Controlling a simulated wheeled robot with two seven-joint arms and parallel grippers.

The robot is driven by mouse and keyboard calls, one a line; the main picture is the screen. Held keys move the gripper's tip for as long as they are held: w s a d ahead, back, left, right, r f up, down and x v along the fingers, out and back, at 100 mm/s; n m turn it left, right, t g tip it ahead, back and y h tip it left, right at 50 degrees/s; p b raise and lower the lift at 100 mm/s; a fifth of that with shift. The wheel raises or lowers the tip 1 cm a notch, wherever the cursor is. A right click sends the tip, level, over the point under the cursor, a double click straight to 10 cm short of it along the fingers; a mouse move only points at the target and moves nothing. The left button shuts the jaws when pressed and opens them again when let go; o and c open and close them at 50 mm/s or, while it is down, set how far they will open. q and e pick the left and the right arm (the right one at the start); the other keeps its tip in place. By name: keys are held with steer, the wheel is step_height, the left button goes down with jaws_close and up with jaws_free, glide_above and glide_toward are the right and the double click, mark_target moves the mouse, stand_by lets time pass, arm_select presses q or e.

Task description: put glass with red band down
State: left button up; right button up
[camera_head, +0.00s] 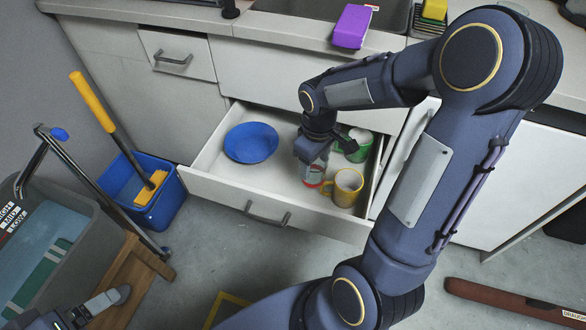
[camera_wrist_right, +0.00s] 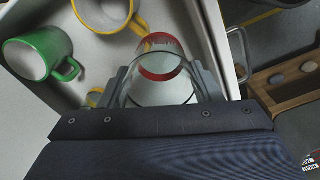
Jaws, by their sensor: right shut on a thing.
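The clear glass with a red band (camera_head: 313,175) is in my right gripper (camera_head: 311,157), inside or just above the open drawer (camera_head: 205,172). In the right wrist view the two fingers press on both sides of the glass (camera_wrist_right: 160,72), with its red band at the far end. I cannot tell whether the glass touches the drawer floor. A yellow mug (camera_head: 346,187) stands close beside it to the right, and a green mug (camera_head: 357,147) behind. Part of my left gripper (camera_head: 105,301) shows at the lower left; its jaw opening is unclear.
The drawer's front wall (camera_head: 262,207) is near the glass. A blue bucket (camera_head: 155,207) with a yellow-handled brush (camera_head: 93,102) stands left of the drawer.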

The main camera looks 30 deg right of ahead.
steer(key=shift+w+a+f+b, duration=0.3)
steer(key=shift+w+f+b, duration=0.2)
steer(key=shift+w+f, duration=1.05)
steer(key=shift+w+a+f+b, duration=0.4)
steer(key=shift+w+f, duration=0.6)
steer(key=shift+f, duration=0.9)
steer(key=shift+w+a+f+b, duration=0.2)
steer(key=shift+w+f+b, duration=0.35)
steer(key=shift+w+f, duration=1)
steer(key=shift+s+f, duration=0.25)
steer(key=o, duration=0.6)
steer(key=shift+f, duration=0.15)
steer(key=o, duration=0.5)
